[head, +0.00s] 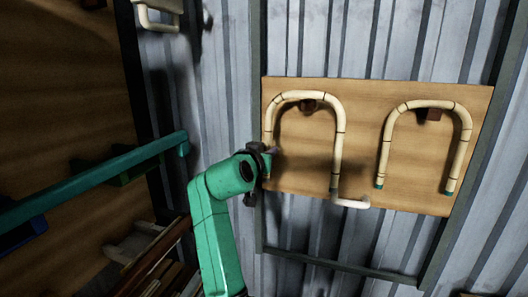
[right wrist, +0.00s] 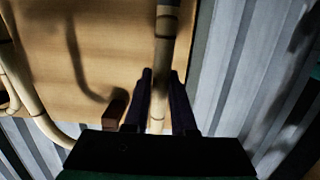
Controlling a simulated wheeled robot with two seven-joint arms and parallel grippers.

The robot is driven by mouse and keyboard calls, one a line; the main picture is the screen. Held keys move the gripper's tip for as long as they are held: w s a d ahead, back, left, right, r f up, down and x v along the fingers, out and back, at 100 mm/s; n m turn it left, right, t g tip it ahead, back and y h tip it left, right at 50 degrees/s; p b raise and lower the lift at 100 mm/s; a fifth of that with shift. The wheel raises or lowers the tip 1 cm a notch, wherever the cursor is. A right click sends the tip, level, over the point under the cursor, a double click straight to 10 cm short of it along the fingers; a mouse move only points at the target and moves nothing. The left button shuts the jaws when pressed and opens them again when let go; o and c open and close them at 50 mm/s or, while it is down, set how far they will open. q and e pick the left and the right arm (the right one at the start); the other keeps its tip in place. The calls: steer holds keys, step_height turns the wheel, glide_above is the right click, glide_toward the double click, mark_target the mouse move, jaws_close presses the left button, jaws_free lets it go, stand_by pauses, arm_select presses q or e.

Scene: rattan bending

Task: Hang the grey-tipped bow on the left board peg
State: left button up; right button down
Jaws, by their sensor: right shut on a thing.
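The bow, a pale rattan U turned upside down with dark bands (head: 338,150), is at the left half of the wooden board (head: 400,190). Its arch is at the left board peg (head: 309,106); I cannot tell whether it rests on it. Its right leg ends in a dark greenish-grey tip. In the right wrist view the leg (right wrist: 164,50) runs between the fingers (right wrist: 160,100), and a brown peg (right wrist: 116,108) shows inside the arch. My left gripper is not in view.
A second bow with green tips (head: 466,135) hangs at the right peg (head: 428,114). A short white piece (head: 352,202) sticks out at the board's lower edge. A green bar (head: 100,180) crosses the left side. Corrugated metal wall surrounds the board.

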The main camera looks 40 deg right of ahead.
steer(key=shift+w+d+r, duration=0.1)
steer(key=shift+w+d, duration=0.35)
steer(key=shift+d, duration=0.15)
steer(key=shift+p+x, duration=0.5)
steer(key=shift+x, duration=0.3)
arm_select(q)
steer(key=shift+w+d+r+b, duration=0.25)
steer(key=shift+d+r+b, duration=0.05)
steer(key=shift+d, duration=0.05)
arm_select(e)
steer(key=shift+f+x, duration=0.15)
steer(key=shift+x, duration=0.7)
steer(key=shift+f+x, duration=0.15)
steer(key=shift+x, duration=0.65)
steer(key=c, duration=0.7)
jaws_free()
steer(key=shift+o, duration=0.2)
